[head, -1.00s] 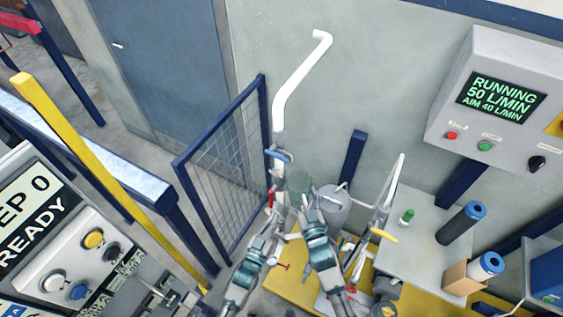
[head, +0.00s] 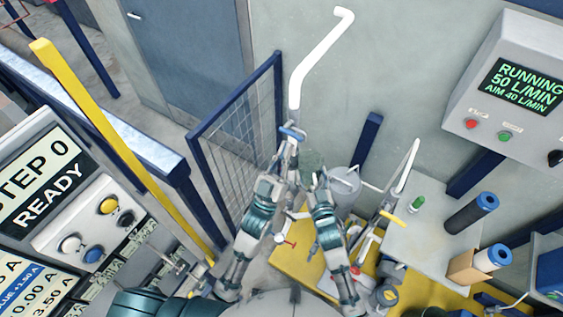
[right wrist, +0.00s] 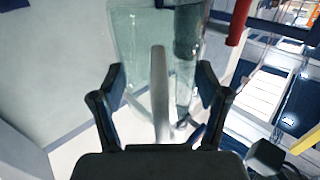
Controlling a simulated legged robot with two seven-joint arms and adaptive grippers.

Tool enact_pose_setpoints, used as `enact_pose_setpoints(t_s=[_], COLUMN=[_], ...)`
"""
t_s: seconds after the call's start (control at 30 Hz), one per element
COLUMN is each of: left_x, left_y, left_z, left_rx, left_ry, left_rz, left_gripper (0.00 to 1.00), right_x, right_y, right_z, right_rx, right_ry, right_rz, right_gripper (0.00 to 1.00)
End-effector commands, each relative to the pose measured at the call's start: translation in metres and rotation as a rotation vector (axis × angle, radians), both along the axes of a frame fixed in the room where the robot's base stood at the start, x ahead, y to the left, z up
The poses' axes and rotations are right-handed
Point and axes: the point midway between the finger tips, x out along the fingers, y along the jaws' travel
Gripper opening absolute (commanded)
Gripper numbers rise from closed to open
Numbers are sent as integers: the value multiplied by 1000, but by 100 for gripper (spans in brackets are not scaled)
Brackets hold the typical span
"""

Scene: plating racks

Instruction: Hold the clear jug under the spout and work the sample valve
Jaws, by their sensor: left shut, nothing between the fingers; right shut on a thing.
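A clear, greenish jug (head: 312,160) shows faintly beside the white standing pipe in the head view. In the right wrist view the clear jug (right wrist: 138,45) stands beyond the fingers, its pale handle (right wrist: 160,95) between them. My right gripper (head: 316,178) is shut on that handle. My left gripper (head: 290,168) is shut and empty, up against the pipe just left of the jug; whether it touches a valve lever is hidden. A red lever (right wrist: 238,22) shows beside the jug in the right wrist view. The spout cannot be made out.
A blue-handled valve (head: 292,133) sits on the white pipe (head: 315,60) above my grippers. A mesh fence (head: 235,125) stands close at left. The wall display (head: 525,83) reads RUNNING, 50 L/MIN, AIM 40 L/MIN. A grey tank (head: 346,183) stands right of my right gripper.

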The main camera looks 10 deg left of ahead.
Motion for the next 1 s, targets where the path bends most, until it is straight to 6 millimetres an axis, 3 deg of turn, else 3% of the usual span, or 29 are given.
enact_pose_setpoints(t_s=[0.2,0.3,0.43,1.0], left_x=[33,37,41,43], left_y=[-8,-14,-18,-18], left_z=[31,9,-3,-12], left_rx=[-2,2,2,47], left_ry=[-2,6,4,-15], left_rz=[1,0,0,0], left_gripper=[0,0,0,0], right_x=[0,-1,-1,0], right_y=[2,1,0,0], right_z=[1,1,1,1], right_rx=[-2,0,2,0], right_ry=[-1,-1,-2,-1], right_rz=[0,0,0,0], right_gripper=[26,26,26,26])
